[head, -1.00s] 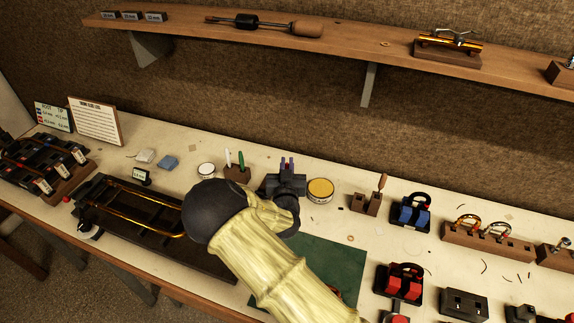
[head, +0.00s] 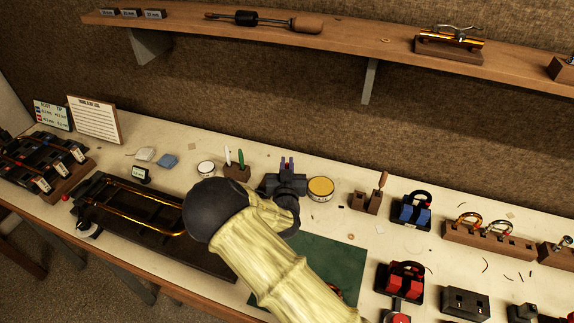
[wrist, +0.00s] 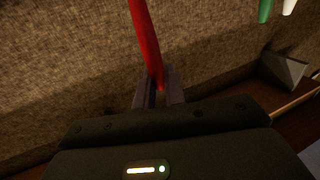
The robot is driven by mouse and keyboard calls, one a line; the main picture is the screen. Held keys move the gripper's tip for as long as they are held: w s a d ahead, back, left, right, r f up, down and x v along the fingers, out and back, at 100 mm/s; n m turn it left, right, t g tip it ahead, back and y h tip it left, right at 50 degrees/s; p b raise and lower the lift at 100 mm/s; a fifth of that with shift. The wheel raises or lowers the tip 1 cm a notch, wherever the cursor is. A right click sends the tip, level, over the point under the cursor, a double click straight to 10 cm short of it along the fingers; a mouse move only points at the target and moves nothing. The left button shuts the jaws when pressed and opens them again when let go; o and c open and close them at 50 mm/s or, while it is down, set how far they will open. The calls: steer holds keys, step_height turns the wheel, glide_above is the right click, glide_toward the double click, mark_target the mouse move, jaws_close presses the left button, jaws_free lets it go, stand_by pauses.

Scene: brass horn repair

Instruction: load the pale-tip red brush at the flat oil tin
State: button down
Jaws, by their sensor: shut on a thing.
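My gripper (head: 287,163) is at the back of the bench, its fingers pointing toward the back wall. The wrist view shows the fingers (wrist: 159,92) shut on a red brush (wrist: 145,38), whose red shaft runs up out of the frame. The brush's pale tip is not visible in either view. A low round tin with an amber top (head: 320,188) stands just right of my gripper, apart from it. A smaller white-topped round tin (head: 206,168) stands to the left. I cannot tell from markings which is the flat oil tin.
A wooden block (head: 236,173) holding white and green brushes stands between the white-topped tin and my gripper. A green mat (head: 330,262) lies in front, partly behind my arm. A brown block with a wooden-handled tool (head: 366,200) stands right of the amber tin. A shelf (head: 355,44) runs above.

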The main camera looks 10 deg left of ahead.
stand_by(0.4)
steer(key=shift+r+p, duration=1.75)
steer(key=shift+r, duration=1.7)
